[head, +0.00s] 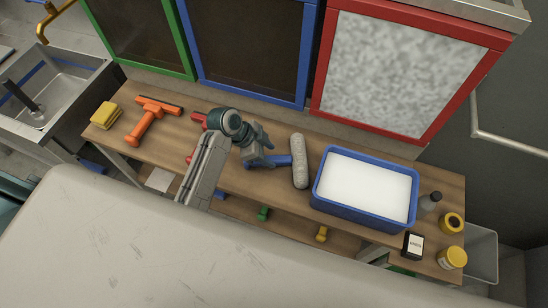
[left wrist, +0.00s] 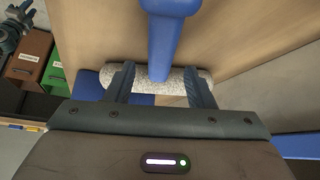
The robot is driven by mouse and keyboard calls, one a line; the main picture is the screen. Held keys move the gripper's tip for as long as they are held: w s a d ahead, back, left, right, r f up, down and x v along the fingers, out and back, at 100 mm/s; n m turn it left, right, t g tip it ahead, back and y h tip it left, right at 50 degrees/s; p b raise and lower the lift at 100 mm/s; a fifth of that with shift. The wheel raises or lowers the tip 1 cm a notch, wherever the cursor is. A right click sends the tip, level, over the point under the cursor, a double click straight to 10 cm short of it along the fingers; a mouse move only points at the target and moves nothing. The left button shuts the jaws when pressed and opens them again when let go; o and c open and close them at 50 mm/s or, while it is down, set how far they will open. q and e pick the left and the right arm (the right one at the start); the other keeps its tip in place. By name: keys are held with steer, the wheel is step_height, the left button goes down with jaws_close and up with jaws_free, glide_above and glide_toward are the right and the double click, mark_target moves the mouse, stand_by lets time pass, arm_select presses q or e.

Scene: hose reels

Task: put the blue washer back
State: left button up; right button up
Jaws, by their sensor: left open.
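The blue washer lies on the wooden bench, left of the blue tub. Its grey-white fuzzy head (head: 299,160) runs front to back, and its blue handle (head: 278,161) points left under my gripper. My left gripper (head: 262,148) is open above the handle. In the left wrist view the handle (left wrist: 165,45) runs down between the two open fingers (left wrist: 160,88), with the fuzzy head (left wrist: 175,80) crossing behind them. I cannot tell whether the fingers touch the handle. My right gripper is not in view.
A blue tub (head: 325,200) with white contents stands to the right. An orange tool (head: 148,118) and yellow sponge (head: 105,114) lie left. A dark bottle (head: 430,201), black box (head: 412,246) and yellow jar (head: 452,257) crowd the right end. Framed panels stand behind.

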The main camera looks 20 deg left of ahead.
arm_select(q)
steer(key=b+v, duration=0.1)
steer(key=v, duration=0.7)
steer(key=shift+r, duration=0.1)
